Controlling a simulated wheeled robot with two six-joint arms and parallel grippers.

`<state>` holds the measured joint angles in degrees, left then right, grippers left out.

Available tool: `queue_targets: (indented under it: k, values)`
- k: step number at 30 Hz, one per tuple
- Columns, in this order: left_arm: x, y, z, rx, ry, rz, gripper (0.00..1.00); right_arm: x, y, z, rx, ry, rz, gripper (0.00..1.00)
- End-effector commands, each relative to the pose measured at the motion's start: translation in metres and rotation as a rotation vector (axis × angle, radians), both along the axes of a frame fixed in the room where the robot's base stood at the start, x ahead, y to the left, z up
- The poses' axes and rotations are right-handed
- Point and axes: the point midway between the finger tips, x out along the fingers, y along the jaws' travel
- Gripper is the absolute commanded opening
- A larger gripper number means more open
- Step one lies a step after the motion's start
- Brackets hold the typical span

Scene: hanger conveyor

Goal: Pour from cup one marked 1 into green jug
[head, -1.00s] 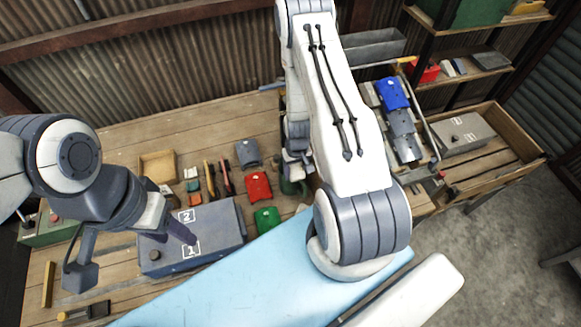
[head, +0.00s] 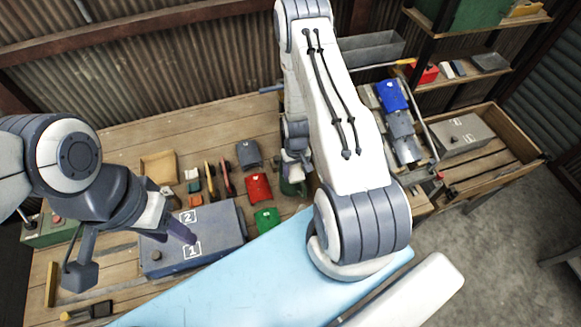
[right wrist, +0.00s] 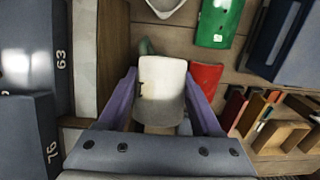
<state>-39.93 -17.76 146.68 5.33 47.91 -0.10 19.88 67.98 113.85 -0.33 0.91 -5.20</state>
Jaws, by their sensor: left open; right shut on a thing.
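A white cup (right wrist: 163,88) with a small dark mark on its side is between the purple fingers of my right gripper (right wrist: 165,105), which is shut on it. I cannot make out the cup's contents or its exact tilt. A green jug (head: 289,188) stands on the bench below my right gripper (head: 296,168) in the head view, mostly hidden by my right arm. A bit of green, likely the jug, shows behind the cup in the right wrist view (right wrist: 146,47). My left gripper (head: 178,235) is open and empty above the blue-grey box.
The blue-grey box (head: 215,248) has labels 1 and 2. Red (head: 258,187), green (head: 267,219) and grey (head: 249,154) bins stand left of the jug, with several tools beside them. A blue bin (head: 391,95) is on the right.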

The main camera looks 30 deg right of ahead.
Motion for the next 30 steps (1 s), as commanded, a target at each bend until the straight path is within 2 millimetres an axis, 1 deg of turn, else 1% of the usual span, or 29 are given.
queue_targets:
  k: [1,15,30]
  values:
    - [0.000,0.000,0.003,0.000,0.000,0.000,0.48,0.000,0.000,0.001,0.001,0.005,0.000,0.07]
    - [0.000,0.000,0.016,0.000,0.000,0.000,0.48,0.000,-0.001,0.001,0.008,0.056,0.001,0.07]
    - [0.000,0.000,0.017,0.000,0.000,0.000,0.48,0.000,-0.002,-0.001,0.008,0.063,0.001,0.07]
